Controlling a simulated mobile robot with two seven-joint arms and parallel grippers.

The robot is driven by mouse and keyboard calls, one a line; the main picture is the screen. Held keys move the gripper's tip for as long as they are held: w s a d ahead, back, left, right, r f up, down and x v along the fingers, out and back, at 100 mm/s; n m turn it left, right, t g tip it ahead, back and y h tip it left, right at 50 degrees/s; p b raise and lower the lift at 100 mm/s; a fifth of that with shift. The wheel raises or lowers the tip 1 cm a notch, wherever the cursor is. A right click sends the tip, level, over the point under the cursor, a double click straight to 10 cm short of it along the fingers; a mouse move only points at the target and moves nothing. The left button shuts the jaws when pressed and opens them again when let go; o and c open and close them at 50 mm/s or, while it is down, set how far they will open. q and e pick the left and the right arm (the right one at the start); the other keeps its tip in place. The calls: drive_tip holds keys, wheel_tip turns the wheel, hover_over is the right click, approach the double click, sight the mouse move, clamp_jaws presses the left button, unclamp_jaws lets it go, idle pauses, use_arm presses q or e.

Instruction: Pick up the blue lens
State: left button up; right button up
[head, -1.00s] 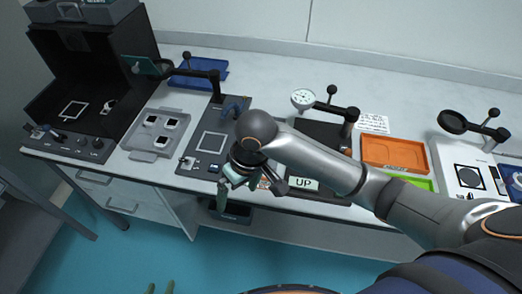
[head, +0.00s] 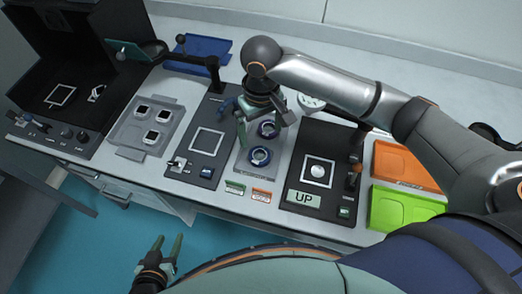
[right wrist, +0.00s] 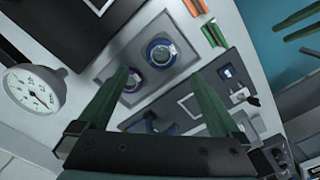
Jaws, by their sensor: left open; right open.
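Two round lenses lie on a grey tray (head: 243,168). The front one (head: 260,156) has a blue rim; the one behind it (head: 268,129) looks more violet-blue. In the right wrist view the blue-rimmed lens (right wrist: 161,52) and the other lens (right wrist: 132,80) lie beyond the fingers. My right gripper (head: 243,132) is open and empty, pointing down above the tray's left side, beside the rear lens. Its fingers also frame the right wrist view (right wrist: 163,76). My left gripper (head: 168,244) is open and empty, low in front of the table.
A dark board (head: 193,169) with a white square and a blue fitting is left of the tray. A black station with an "UP" sign (head: 303,198) is to its right. Orange (head: 400,163) and green (head: 400,209) bins stand further right. A white dial (right wrist: 35,88) stands near my right gripper.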

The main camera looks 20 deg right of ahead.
sight(260, 155)
wheel_tip(260, 155, down, 10)
drive_tip(key=shift+a, duration=0.1)
idle(0.4)
drive_tip(key=c, duration=1.4)
